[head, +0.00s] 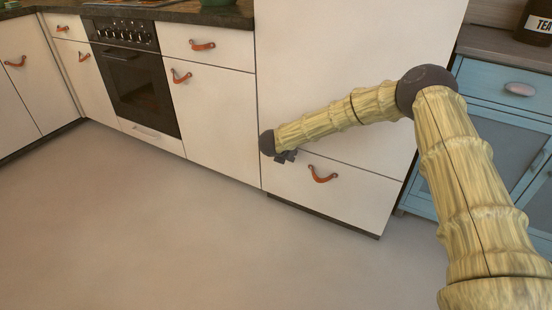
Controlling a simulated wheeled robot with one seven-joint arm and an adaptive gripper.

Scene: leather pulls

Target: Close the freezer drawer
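The freezer drawer (345,202) is the low white front under the tall white fridge-freezer panel (350,50). It has a curved orange-brown leather pull (322,175). The drawer front looks flush or nearly flush with the panel above; I cannot tell if a small gap is left. My gripper (286,157) is small and dark, at the drawer's upper left edge, left of the pull. It looks close to the front, but I cannot tell if it touches. My wrist and forearm hide part of the seam above the drawer. The fingers are too small to read.
A white cabinet (212,122) with leather pulls stands left of the freezer, then a black oven (138,85). A blue cabinet (508,115) stands at the right, partly behind my arm. The grey floor (150,235) in front is clear.

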